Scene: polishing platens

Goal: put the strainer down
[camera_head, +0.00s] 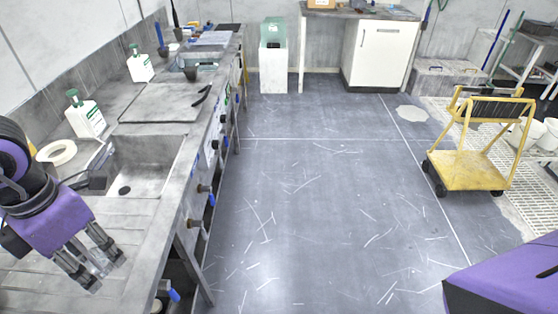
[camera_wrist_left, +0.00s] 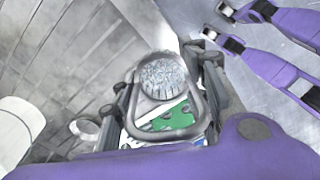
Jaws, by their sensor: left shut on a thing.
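My left gripper (camera_head: 93,265) hangs over the ribbed drainboard (camera_head: 34,284) in front of the sink, its fingers pointing down. In the left wrist view the gripper (camera_wrist_left: 172,92) is shut on a small round grey speckled piece (camera_wrist_left: 163,78), which I take to be the strainer. In the head view the strainer is hidden by the fingers. I cannot tell whether it touches the drainboard. The sink basin (camera_head: 147,160), with a dark drain hole (camera_head: 125,190), lies just beyond the gripper.
A second bottle (camera_head: 140,66) is further back. The counter's front edge drops to open floor (camera_head: 320,220). A yellow cart (camera_head: 470,170) stands far right.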

